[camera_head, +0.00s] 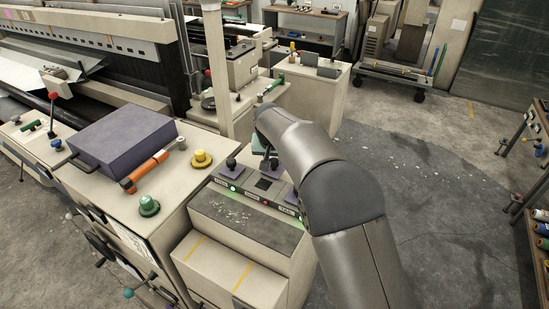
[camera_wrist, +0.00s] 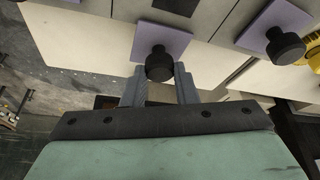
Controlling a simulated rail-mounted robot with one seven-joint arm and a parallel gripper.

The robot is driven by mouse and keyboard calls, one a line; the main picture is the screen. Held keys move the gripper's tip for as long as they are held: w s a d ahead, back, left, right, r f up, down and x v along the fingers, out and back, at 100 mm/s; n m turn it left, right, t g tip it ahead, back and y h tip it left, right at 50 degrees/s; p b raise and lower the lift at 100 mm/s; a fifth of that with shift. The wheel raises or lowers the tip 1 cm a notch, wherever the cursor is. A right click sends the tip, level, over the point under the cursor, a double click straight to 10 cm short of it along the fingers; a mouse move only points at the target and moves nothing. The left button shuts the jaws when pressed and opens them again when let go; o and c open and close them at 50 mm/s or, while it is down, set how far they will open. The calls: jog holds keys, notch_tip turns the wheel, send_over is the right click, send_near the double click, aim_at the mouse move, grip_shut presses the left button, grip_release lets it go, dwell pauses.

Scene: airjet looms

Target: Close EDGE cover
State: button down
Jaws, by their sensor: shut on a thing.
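My gripper (camera_wrist: 159,78) is shut on a black round knob (camera_wrist: 159,65), with one finger on each side, in the wrist view. The knob stands on a purple square plate (camera_wrist: 152,38). The labels are too small to read, so I cannot tell which plate is the EDGE cover.
The console (camera_head: 246,208) has a dark square (camera_head: 264,183) and lit indicators. To its left a cabinet carries a purple box (camera_head: 122,143), an orange-handled tool (camera_head: 147,170), a yellow knob (camera_head: 201,158) and a green knob (camera_head: 149,204). Grey floor (camera_head: 450,200) lies open at right.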

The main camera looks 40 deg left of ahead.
jog(key=s+b, duration=0.1)
jog(key=s, duration=0.1)
jog(key=s+b, duration=0.1)
jog(key=s, duration=0.1)
jog(key=s+d+b, duration=0.1)
jog(key=s+b, duration=0.1)
jog(key=shift+s+f, duration=0.15)
jog(key=shift+s, duration=0.05)
jog(key=shift+w+r, duration=0.1)
jog(key=shift+r, duration=0.1)
jog(key=c, duration=1.1)
grip_release()
jog(key=shift+a, duration=0.1)
jog(key=shift+r, duration=0.1)
jog(key=b+v, duration=0.2)
jog(key=v, duration=1.5)
jog(key=shift+r, duration=0.1)
